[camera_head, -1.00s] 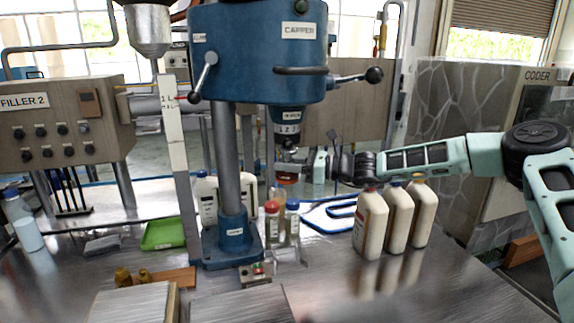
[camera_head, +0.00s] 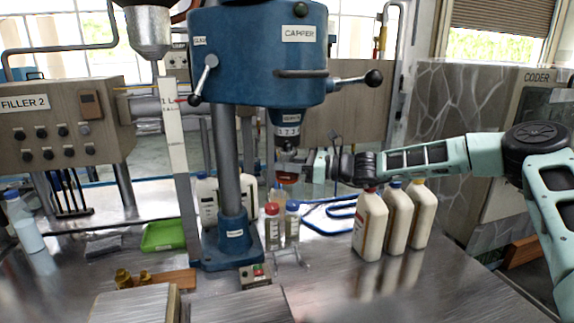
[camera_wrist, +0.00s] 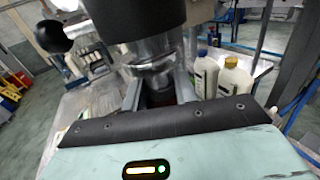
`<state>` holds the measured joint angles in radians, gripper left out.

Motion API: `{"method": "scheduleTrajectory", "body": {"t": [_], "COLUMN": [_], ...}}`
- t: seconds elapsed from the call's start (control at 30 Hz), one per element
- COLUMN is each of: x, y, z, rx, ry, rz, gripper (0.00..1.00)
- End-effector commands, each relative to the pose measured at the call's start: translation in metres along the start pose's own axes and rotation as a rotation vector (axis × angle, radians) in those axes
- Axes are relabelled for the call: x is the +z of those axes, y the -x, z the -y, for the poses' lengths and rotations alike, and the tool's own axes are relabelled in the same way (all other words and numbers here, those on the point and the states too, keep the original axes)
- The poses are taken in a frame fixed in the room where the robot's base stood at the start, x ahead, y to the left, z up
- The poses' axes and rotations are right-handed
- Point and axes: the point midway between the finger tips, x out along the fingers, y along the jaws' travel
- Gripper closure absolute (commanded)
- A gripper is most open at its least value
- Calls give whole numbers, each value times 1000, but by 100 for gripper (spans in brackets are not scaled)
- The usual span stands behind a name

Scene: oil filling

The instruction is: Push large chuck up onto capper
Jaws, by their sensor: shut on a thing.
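The blue capper (camera_head: 258,55) stands over the bench, with its dark, labelled spindle (camera_head: 288,130) pointing down. My gripper (camera_head: 291,172) reaches in from the right, just below the spindle, shut on the large chuck (camera_head: 287,178), which looks reddish-brown and is mostly hidden by the fingers. In the wrist view, my gripper's two fingers (camera_wrist: 158,93) flank the dark reddish chuck (camera_wrist: 157,100), directly under the spindle's shiny metal lower end (camera_wrist: 150,68). I cannot tell whether the chuck touches the spindle.
Several white bottles (camera_head: 370,225) stand right of the capper under my arm. Small red- and blue-capped bottles (camera_head: 272,228) stand beside the capper column (camera_head: 230,170). A green tray (camera_head: 163,236) lies to the left. The front right of the bench (camera_head: 400,290) is clear.

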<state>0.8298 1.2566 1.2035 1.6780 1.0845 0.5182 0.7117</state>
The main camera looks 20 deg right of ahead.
Motion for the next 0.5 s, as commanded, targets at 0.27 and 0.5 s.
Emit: {"method": "scheduleTrajectory", "body": {"t": [0.27,0.5], "x": [-2,-3], "y": [0,2], "z": [0,0], "rx": [0,-1], "ry": [-1,-1], "rz": [-3,-4], "gripper": [47,47]}}
